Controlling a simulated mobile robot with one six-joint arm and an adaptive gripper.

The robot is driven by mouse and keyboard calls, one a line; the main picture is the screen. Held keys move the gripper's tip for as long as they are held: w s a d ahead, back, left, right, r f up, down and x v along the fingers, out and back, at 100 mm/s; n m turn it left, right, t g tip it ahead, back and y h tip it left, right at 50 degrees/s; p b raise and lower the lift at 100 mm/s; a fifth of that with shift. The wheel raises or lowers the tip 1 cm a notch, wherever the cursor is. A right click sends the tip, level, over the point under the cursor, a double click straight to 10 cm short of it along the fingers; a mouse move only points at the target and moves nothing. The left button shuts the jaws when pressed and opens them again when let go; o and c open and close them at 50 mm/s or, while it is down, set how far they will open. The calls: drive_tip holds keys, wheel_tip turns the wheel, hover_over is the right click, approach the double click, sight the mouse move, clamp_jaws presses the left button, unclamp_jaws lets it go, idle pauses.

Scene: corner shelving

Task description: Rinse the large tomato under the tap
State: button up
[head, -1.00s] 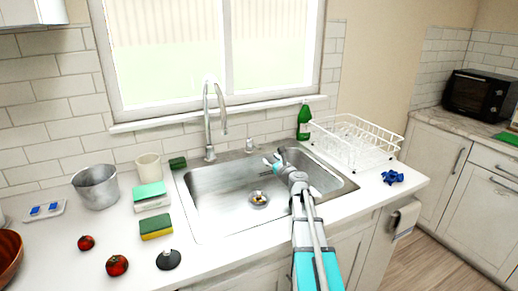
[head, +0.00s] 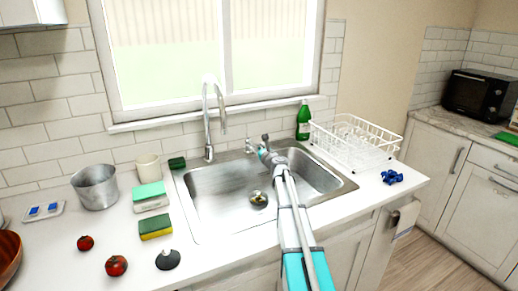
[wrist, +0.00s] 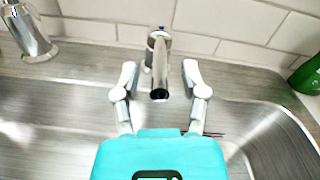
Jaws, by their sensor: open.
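The large red tomato (head: 116,266) rests on the counter left of the sink, near the front edge. A smaller tomato (head: 85,243) lies behind it to the left. The tall curved tap (head: 208,120) stands behind the sink (head: 215,205); I see no water from its spout. Its lower part shows in the wrist view (wrist: 30,30). My gripper (head: 262,149) is at the back right of the sink, far from the tomatoes. In the wrist view my gripper (wrist: 160,80) is open and empty, its fingers either side of a metal tap lever (wrist: 159,65), apart from it.
A green bottle (head: 304,120) and white dish rack (head: 355,143) are at the right. The sink basin is clear apart from its drain (head: 258,199).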

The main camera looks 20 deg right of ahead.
clamp_jaws()
idle(0.3)
drive_tip(key=shift+w+a, duration=0.15)
